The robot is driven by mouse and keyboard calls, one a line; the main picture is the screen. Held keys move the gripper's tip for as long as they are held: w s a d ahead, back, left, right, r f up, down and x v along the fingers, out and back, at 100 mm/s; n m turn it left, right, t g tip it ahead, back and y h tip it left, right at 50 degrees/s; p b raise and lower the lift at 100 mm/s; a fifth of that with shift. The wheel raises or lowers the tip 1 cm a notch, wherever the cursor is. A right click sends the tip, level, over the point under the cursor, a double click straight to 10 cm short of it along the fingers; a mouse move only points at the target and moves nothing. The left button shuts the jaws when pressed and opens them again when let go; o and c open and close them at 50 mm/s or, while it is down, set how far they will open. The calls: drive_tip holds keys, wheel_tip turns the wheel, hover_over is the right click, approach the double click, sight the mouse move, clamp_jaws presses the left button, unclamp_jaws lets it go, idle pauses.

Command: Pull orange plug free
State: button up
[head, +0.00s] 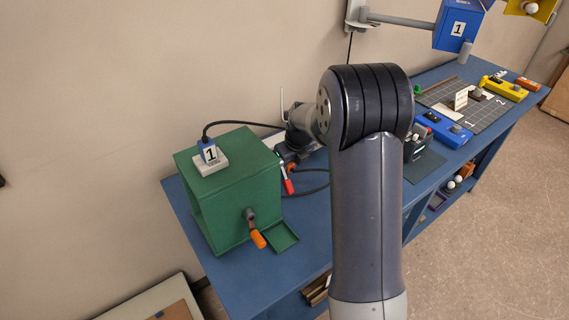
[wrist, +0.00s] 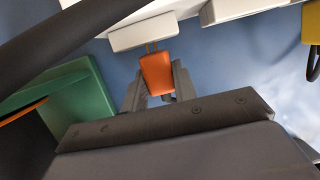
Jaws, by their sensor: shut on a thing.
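The orange plug (wrist: 157,74) sits between the two fingers of my gripper (wrist: 158,88) in the wrist view, and the fingers are shut on it. Thin metal prongs show in a narrow gap between the plug and a white socket block (wrist: 143,31). I cannot tell whether the prong tips are still inside the block. In the head view my gripper (head: 284,153) is beside the right side of the green box, partly hidden by my arm.
The green box (head: 225,200) stands on the blue bench (head: 310,232), with a blue plug marked 1 (head: 209,152) in a white block on top. An orange-handled crank (head: 257,239) sticks out of its front. A yellow thing (wrist: 313,22) is at the wrist view's right edge.

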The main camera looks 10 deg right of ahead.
drive_tip(key=shift+s+d+b, duration=0.15)
drive_tip(key=shift+s+d, duration=0.35)
drive_tip(key=shift+s, duration=0.7)
drive_tip(key=shift+s+d+b, duration=0.15)
drive_tip(key=shift+s+d, duration=0.3)
drive_tip(key=shift+s, duration=0.8)
drive_tip(key=shift+s+d+b, duration=0.15)
drive_tip(key=shift+s+d, duration=0.35)
drive_tip(key=shift+s, duration=0.7)
drive_tip(key=shift+s, duration=0.1)
